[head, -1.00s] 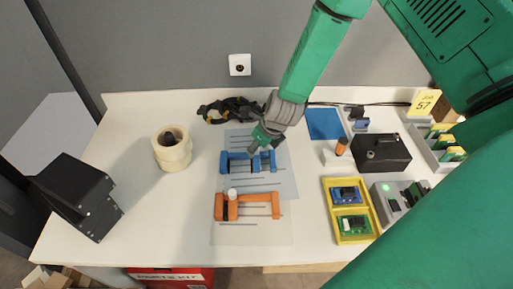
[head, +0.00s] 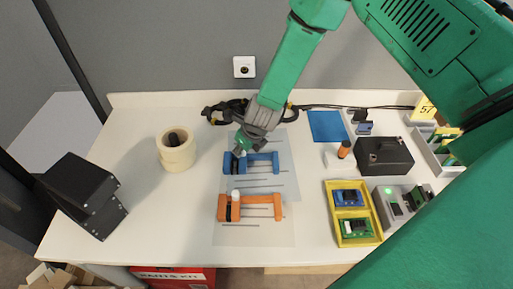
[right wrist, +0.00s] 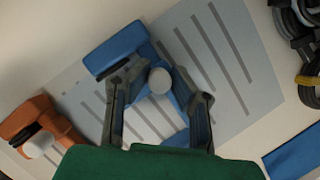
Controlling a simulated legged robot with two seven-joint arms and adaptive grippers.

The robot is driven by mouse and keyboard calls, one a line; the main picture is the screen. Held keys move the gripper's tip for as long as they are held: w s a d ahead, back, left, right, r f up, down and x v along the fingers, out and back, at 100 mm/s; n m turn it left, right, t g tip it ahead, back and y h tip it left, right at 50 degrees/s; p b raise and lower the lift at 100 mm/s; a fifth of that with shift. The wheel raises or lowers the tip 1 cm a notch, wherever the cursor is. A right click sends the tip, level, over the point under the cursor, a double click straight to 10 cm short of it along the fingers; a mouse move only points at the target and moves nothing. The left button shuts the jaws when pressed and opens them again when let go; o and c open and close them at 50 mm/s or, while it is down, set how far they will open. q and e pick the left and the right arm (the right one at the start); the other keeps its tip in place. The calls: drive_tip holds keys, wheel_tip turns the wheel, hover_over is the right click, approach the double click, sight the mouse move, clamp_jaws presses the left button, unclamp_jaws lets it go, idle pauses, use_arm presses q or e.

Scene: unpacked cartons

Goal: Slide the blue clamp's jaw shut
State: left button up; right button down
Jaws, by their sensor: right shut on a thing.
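The blue clamp (head: 262,157) lies on a lined grey sheet in the middle of the table. In the right wrist view its blue end block (right wrist: 118,46) is at the upper left. Its sliding jaw, with a round white knob (right wrist: 160,80), stands close beside that block; any small gap between them is hard to make out. My right gripper (head: 240,150) is over the clamp's left part and shut on the sliding jaw. Its two fingers (right wrist: 157,105) are on either side of the knob in the right wrist view. My left gripper is not in view.
An orange clamp (head: 262,199) lies just in front of the blue one. A yellow tray (head: 334,212) and a black box (head: 385,157) are on the right. Bare table shows left of the sheet.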

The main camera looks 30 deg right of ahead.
drive_tip(key=shift+w+a, duration=0.35)
drive_tip(key=shift+a, duration=0.15)
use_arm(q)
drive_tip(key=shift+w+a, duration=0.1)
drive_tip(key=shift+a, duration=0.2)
use_arm(e)
drive_tip(key=shift+a, duration=0.35)
drive_tip(key=c, duration=1.4)
unclamp_jaws()
drive_tip(key=shift+d+f, duration=0.1)
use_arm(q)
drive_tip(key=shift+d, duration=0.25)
use_arm(e)
drive_tip(key=shift+d, duration=0.15)
drive_tip(key=shift+r, duration=0.2)
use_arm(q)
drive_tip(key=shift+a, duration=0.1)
use_arm(e)
drive_tip(key=v, duration=1.1)
drive_tip(key=shift+s+r, duration=0.1)
drive_tip(key=shift+r, duration=0.15)
